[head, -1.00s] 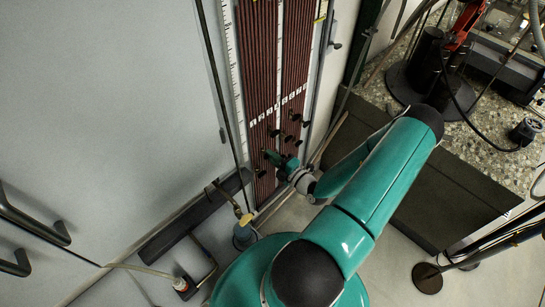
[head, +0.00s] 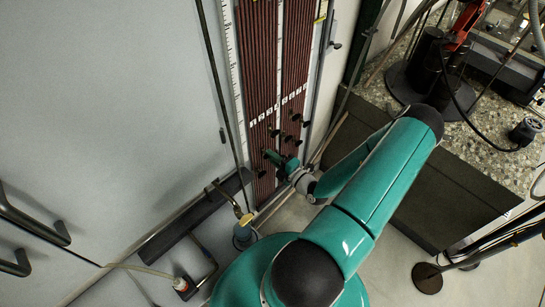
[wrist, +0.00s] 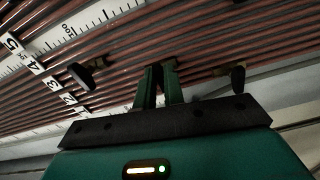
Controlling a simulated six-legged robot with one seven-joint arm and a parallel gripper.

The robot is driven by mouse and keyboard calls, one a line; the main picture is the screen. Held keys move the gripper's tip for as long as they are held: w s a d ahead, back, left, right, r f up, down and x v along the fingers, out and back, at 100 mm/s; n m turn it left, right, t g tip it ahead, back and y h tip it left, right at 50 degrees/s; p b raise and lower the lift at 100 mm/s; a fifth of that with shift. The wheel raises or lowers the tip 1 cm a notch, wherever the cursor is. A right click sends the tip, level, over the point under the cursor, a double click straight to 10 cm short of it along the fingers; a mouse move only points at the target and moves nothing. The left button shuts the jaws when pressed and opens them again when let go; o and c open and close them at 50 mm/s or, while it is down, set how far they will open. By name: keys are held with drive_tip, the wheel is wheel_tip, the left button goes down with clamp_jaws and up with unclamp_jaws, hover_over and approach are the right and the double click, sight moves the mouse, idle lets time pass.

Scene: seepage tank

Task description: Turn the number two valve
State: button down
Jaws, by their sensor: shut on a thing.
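The valves are small dark handles on the panel of reddish-brown tubes (head: 262,60). In the head view several handles show below a row of white number labels (head: 278,111), too small there to read. In the wrist view the labels include a 2 (wrist: 68,98). One black valve handle (wrist: 80,76) stands left of my gripper (wrist: 160,78) and another (wrist: 238,79) stands right, both apart from it. My green fingers are close together, shut on a valve handle that they mostly hide. I cannot read which number it belongs to. My gripper also shows in the head view (head: 272,158), low on the panel.
A white scale strip (head: 233,60) runs along the tubes. A stone-topped bench (head: 470,160) stands to the right. Neighbouring handles sit close to the fingers.

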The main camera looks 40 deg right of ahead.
drive_tip(key=shift+f, duration=0.1)
drive_tip(key=c, duration=1.5)
unclamp_jaws()
drive_tip(key=shift+c, duration=0.2)
drive_tip(key=s, duration=1.3)
drive_tip(key=shift+s+d, duration=0.2)
drive_tip(key=shift+s, duration=0.2)
